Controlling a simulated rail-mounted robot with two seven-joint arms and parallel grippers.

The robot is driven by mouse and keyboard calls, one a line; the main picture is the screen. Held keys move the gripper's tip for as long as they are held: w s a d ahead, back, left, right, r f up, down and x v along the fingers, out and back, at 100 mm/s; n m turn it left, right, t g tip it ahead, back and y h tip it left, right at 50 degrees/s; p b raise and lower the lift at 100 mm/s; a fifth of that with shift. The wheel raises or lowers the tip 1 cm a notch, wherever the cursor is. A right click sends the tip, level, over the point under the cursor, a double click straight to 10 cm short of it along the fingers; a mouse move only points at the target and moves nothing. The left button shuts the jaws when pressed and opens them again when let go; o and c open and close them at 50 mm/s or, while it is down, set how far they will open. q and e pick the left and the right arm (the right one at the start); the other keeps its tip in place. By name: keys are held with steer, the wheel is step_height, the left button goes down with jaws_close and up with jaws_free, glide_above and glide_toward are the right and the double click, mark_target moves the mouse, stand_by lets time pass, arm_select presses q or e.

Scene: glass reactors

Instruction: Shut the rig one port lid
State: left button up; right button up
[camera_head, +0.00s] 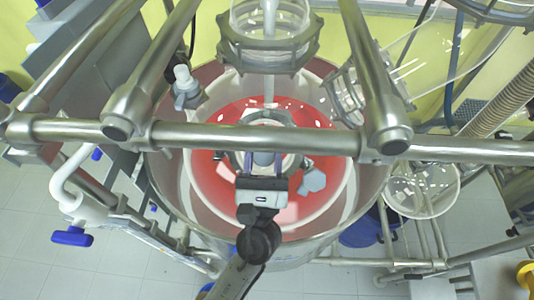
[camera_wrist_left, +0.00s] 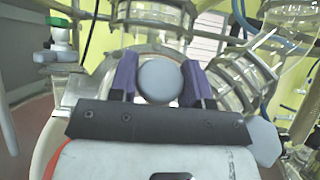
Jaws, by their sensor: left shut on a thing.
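The rig one reactor is a large glass vessel (camera_head: 197,205) with a red interior, centred in the head view. My left gripper (camera_head: 262,166) is over the middle of its top. In the left wrist view, its two purple fingers are closed on the sides of a round grey knob (camera_wrist_left: 160,80), which appears to belong to the port lid. The gripper hides most of the lid and port in the head view, so I cannot tell how the lid sits on the port. My right gripper is not in view.
A steel rail (camera_head: 215,136) crosses just behind the gripper. A clamped glass neck (camera_head: 268,45) stands behind, with another glass port (camera_head: 350,95) to the right. A grey faceted part (camera_head: 312,182) sits right of the gripper, and a grey-capped fitting (camera_head: 184,85) is at back left.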

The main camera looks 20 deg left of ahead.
arm_select(q)
steer(key=shift+w+f, duration=0.1)
steer(key=shift+f, duration=0.05)
steer(key=o, duration=1.2)
steer(key=shift+o, duration=0.2)
steer(key=shift+s+d+f+b, duration=0.1)
steer(key=shift+s+f+b, duration=0.15)
steer(key=shift+f+b, duration=0.05)
steer(key=b+v, duration=0.6)
steer(key=v, duration=0.7)
steer(key=shift+b, duration=0.35)
steer(key=shift+s+r, duration=0.1)
steer(key=shift+r, duration=0.05)
